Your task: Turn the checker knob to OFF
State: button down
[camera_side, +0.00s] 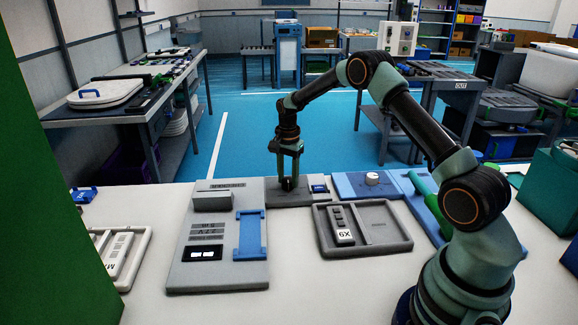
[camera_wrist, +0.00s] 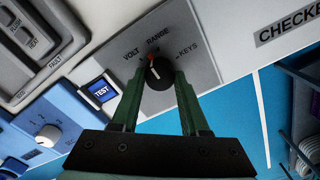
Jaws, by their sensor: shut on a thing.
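The checker knob (camera_wrist: 159,75) is a black round dial on a grey panel, with a small light mark on its face and red at its upper edge. Around it I read VOLT, RANGE and KEYS; I cannot make out an OFF label or the exact setting. My gripper (camera_wrist: 158,83) has its two green fingers closed on the knob's sides. In the side view my gripper (camera_side: 289,180) points down onto the knob on the checker panel (camera_side: 263,195) at the back of the bench. The fingers largely hide the knob there.
A blue box with a white dial (camera_side: 371,179) stands to the right. A grey tray (camera_side: 395,241) lies in front. A grey tester with a blue cradle (camera_side: 225,270) lies front left.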

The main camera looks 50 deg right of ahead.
aim_at(288, 180)
jog(key=n, duration=0.4)
jog(key=shift+a+n, duration=0.1)
jog(key=shift+n, duration=0.2)
jog(key=n, duration=0.3)
jog(key=shift+n, duration=0.3)
jog(key=n, duration=0.4)
jog(key=shift+n, duration=1.9)
jog(key=shift+c, duration=2)
grip_release()
notch_tip(288, 180, up, 12)
